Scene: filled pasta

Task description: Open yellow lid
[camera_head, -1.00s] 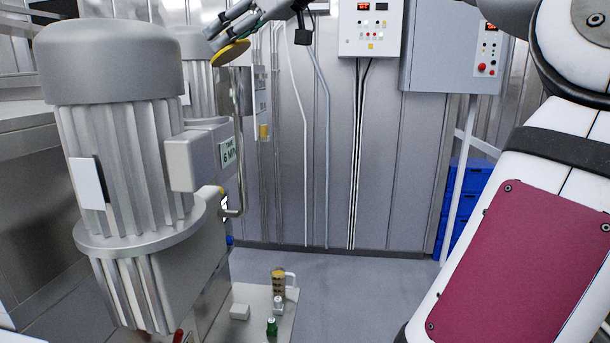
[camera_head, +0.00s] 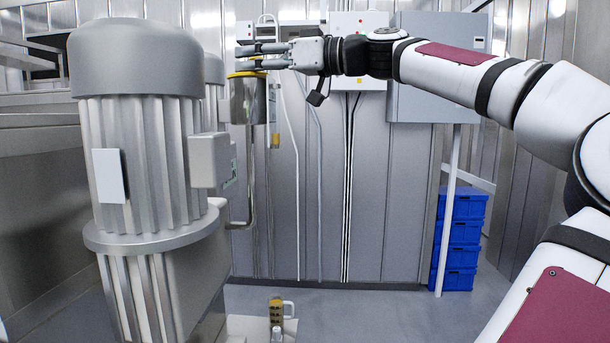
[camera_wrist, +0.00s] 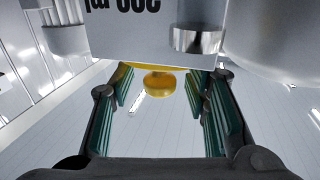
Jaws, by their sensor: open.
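The yellow lid (camera_head: 247,74) lies about level at the top of a grey metal cylinder (camera_head: 239,105), behind the big motor in the head view. My gripper (camera_head: 240,57) reaches in from the right, with its fingers just above the lid. I cannot tell whether they touch it. In the wrist view my open gripper (camera_wrist: 165,105) has green-padded fingers spread apart, with nothing clamped. A yellow round piece (camera_wrist: 159,83) shows between them, below a white box-like surface with upside-down print; I cannot tell whether this piece is the lid.
The large grey motor (camera_head: 145,140) fills the left, close to the cylinder. Control boxes (camera_head: 435,70) hang on the back wall behind my arm. Blue crates (camera_head: 460,240) stand stacked at the right.

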